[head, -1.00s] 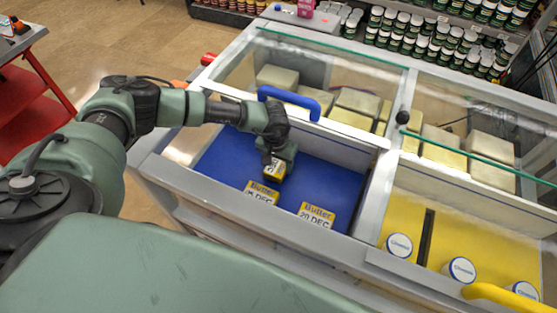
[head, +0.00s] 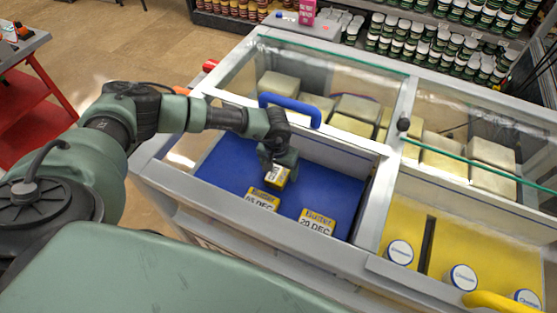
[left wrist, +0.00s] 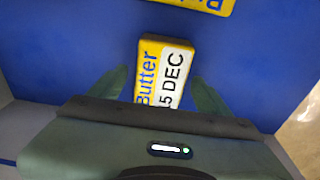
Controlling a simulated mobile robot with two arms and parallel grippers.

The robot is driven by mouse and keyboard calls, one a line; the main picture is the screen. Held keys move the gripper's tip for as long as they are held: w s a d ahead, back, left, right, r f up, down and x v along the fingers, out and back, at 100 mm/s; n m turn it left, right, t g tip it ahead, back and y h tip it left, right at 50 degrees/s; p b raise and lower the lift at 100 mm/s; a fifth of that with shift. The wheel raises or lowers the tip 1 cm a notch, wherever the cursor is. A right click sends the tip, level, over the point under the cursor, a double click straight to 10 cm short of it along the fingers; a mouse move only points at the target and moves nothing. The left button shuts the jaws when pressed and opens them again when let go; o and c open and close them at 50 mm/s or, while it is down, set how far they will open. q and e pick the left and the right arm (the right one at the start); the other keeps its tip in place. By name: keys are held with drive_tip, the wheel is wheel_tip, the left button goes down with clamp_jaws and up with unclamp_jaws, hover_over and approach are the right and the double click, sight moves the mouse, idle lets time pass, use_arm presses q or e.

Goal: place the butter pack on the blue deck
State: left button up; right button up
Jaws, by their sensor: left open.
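The butter pack (head: 277,177) is yellow and white, and it appears to rest on the blue deck (head: 220,165) in the open part of the chest. In the left wrist view, the butter pack (left wrist: 163,72) reads "Butter 15 DEC". My left gripper (head: 280,168) is just over it. In the left wrist view, my left gripper (left wrist: 158,88) is open, with one finger on each side of the pack and blue deck showing in the gaps. My right gripper is not in view.
Two other butter packs, one (head: 262,200) nearer the left and one (head: 317,222) marked 29 DEC, lie along the deck's near side. A blue handle (head: 290,105) and glass lid are behind. A yellow section (head: 415,215) with white-lidded tubs is at right. Deck left is clear.

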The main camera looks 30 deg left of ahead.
sight(277, 175)
use_arm(q)
wheel_tip(277, 175, up, 11)
drive_tip(key=s+b, duration=0.1)
drive_tip(key=b, duration=0.1)
drive_tip(key=shift+s+r, duration=0.15)
drive_tip(key=shift+s, duration=0.05)
